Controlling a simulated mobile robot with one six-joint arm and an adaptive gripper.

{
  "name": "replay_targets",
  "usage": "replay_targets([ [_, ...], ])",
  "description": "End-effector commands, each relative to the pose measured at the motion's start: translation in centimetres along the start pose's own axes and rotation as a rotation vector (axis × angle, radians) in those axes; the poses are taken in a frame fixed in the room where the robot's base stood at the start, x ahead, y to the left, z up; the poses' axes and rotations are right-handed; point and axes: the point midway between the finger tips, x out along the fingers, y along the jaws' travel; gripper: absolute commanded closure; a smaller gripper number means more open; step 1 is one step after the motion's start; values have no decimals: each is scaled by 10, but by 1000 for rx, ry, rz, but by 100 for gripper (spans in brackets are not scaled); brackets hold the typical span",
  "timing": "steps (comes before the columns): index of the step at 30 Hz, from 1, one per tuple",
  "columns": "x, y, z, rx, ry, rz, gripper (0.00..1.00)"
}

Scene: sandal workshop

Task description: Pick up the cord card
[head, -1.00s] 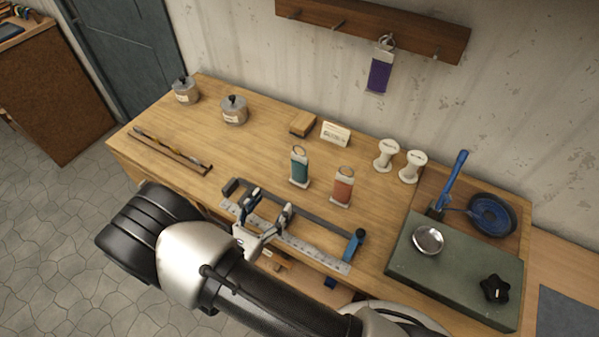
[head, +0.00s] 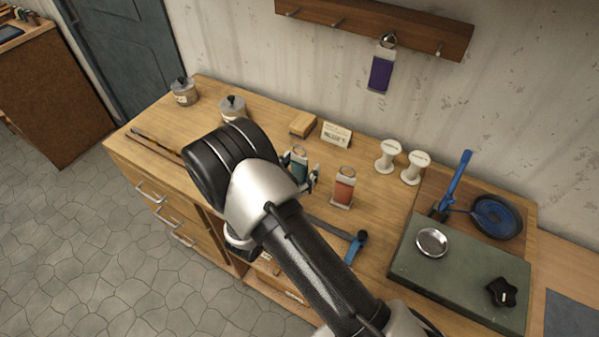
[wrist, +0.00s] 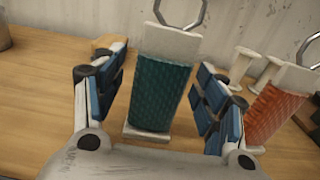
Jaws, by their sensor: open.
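A teal cord card (wrist: 160,90) with white ends and a metal ring on top stands upright on the bench in the wrist view. My gripper (wrist: 163,100) is open, with one blue-padded finger on each side of the card; gaps show between pads and card. In the head view the teal card (head: 299,166) is partly hidden behind my gripper (head: 300,178). An orange cord card (head: 344,187) stands just to its right, and also shows in the wrist view (wrist: 270,118). A purple cord card (head: 381,74) hangs from a wall peg.
Two white spools (head: 388,156) stand right of the cards. A wooden block (head: 303,124) and a small sign (head: 336,134) are behind. A green slab (head: 455,277) with a metal dish (head: 432,242) lies at right. Lidded pots (head: 184,92) stand at back left.

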Motion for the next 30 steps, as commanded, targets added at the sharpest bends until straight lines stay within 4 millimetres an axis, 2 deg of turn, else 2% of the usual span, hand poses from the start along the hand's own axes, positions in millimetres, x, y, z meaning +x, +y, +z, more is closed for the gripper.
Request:
replay_targets([
  [8, 2, 0, 0, 0, 0, 1, 36],
  [30, 2, 0, 0, 0, 0, 1, 83],
])
